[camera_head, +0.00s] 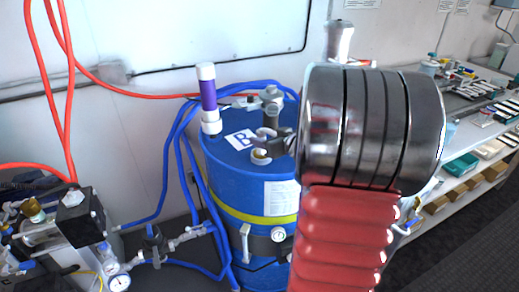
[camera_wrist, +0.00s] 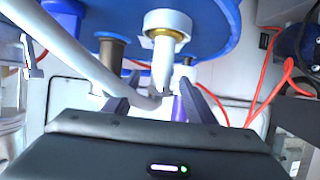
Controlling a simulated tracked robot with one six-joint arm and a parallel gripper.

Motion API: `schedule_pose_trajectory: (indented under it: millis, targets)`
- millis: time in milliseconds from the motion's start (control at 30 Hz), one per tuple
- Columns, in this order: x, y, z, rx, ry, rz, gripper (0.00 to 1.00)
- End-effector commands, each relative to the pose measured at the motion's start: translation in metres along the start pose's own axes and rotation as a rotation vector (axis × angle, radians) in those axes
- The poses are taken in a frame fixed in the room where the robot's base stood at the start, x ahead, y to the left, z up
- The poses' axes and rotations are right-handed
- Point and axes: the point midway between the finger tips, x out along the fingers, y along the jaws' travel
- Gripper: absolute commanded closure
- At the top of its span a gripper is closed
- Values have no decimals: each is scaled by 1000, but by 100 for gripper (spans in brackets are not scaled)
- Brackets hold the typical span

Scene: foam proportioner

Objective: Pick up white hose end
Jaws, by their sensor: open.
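In the wrist view, a white hose (camera_wrist: 85,60) runs from the upper left and curves between the fingers of my gripper (camera_wrist: 158,80). There a white upright piece meets a round white fitting with a brass ring (camera_wrist: 167,36) under the blue drum lid (camera_wrist: 215,25). I cannot tell exactly where the hose ends. My gripper is open, with one dark finger on each side of the white piece; contact is not clear. In the head view, the blue drum marked B (camera_head: 235,180) stands in the middle, and my arm hides my gripper and the white hose end.
A purple and white tube (camera_head: 208,98) and grey fittings (camera_head: 270,135) stand on the drum top. Blue hoses (camera_head: 178,150) run beside the drum. Gauges and valves (camera_head: 115,275) crowd the lower left. A cluttered shelf bench (camera_head: 470,130) lines the right wall.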

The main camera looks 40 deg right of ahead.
Motion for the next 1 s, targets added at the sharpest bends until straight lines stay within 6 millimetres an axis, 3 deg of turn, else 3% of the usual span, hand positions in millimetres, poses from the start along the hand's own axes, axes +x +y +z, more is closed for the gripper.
schedule_pose_trajectory:
  millis: [133,633,1000]
  targets:
    - [13,-1,0,0,0,-1,50]
    - [21,-1,0,0,0,-2,50]
    - [62,-2,0,0,0,-2,50]
